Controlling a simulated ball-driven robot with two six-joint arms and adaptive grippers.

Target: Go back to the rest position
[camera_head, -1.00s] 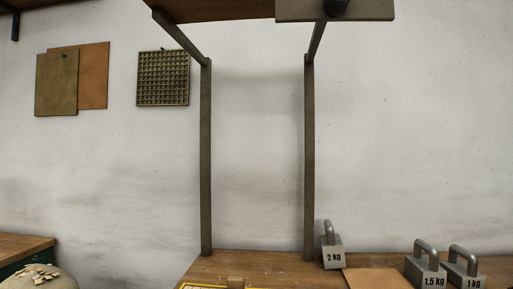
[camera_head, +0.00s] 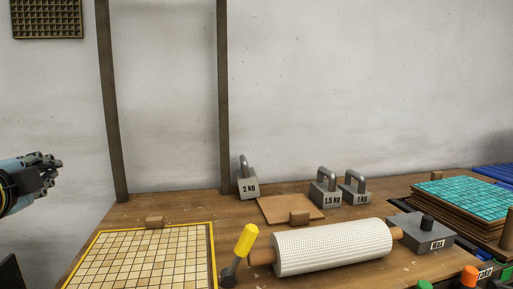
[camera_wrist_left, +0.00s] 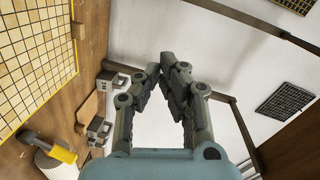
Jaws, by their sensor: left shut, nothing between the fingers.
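My left gripper (camera_head: 50,168) comes in at the left edge of the head view, in front of the wall and above the table's left side. It is shut and empty. In the left wrist view its fingers (camera_wrist_left: 160,75) meet at the tips, with nothing between them. It is apart from the table and everything on it. My right gripper is in neither view.
The wooden table (camera_head: 200,212) carries a yellow-framed tile mosaic (camera_head: 145,262), a white mesh roller (camera_head: 333,247), a yellow-handled tool (camera_head: 246,241), several metal weights (camera_head: 248,186) and a stack of turquoise mosaic sheets (camera_head: 465,196). Two upright posts (camera_head: 223,100) stand at the back.

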